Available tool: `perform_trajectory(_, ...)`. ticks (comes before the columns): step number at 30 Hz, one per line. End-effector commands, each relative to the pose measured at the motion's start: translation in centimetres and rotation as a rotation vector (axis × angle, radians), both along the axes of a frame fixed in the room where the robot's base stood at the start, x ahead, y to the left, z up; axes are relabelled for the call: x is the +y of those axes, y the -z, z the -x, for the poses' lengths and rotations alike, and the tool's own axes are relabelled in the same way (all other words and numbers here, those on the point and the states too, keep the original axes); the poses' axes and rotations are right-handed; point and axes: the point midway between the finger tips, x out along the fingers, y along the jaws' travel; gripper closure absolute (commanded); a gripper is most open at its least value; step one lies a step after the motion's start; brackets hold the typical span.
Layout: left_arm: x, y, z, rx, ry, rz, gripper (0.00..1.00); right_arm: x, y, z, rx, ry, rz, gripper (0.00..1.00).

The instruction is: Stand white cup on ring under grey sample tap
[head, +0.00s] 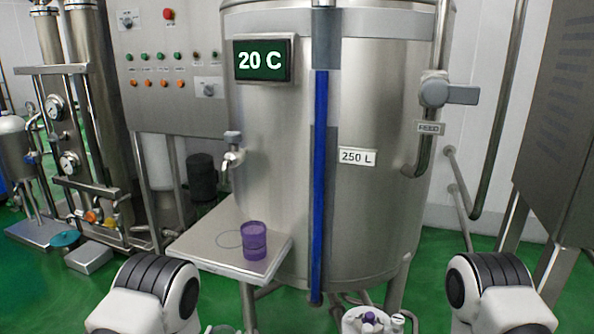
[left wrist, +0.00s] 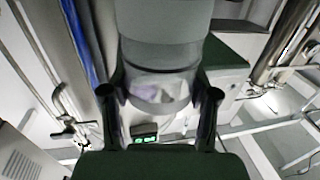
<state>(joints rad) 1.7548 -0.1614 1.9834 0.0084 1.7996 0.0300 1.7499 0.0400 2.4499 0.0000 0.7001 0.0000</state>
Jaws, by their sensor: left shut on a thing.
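The grey sample tap (head: 232,155) sticks out of the left front of the steel tank. Below it, a dark ring outline (head: 228,240) is marked on a steel shelf (head: 195,250), and the ring is empty. A purple cup (head: 255,240) stands upright on the shelf, right of the ring. In the left wrist view my left gripper (left wrist: 158,100) is shut on a pale, round, cup-like thing (left wrist: 160,92), which I take as the white cup. The gripper and this cup do not show in the head view. My right gripper is not in view.
The tank (head: 280,190) fills the middle, with a blue gauge strip (head: 320,190) down its front. A white holder (head: 365,322) with small items is at the bottom edge. A control panel (head: 165,65) and filter pipework stand at left. The shelf's left part is clear.

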Motion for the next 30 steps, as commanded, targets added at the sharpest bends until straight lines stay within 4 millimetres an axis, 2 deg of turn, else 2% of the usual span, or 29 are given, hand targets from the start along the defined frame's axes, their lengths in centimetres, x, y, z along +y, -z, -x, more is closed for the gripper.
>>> perform_trajectory(2, 0.6, -0.4, 0.3, -0.003, -0.050, -0.001, 0.71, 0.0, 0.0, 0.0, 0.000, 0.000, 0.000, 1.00)
perform_trajectory(7, 2.7, -4.6, -0.1, -0.005, -0.155, -0.001, 0.71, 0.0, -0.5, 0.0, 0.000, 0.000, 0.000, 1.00)
perform_trajectory(9, 2.7, -6.2, 0.0, -0.003, -0.152, 0.001, 0.71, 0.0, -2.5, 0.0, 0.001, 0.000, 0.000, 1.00)
perform_trajectory(14, 2.7, -9.5, 0.0, -0.002, -0.151, 0.001, 0.71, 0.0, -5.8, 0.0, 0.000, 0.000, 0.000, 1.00)
perform_trajectory(22, 2.6, -16.4, -0.1, -0.002, -0.151, 0.001, 0.71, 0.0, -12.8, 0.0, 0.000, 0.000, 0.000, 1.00)
perform_trajectory(26, 2.6, -17.4, 0.2, -0.001, -0.150, 0.002, 0.71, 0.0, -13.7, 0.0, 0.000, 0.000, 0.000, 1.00)
perform_trajectory(30, 2.6, -18.5, 3.1, 0.003, -0.150, 0.000, 0.71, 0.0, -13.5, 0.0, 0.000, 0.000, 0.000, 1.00)
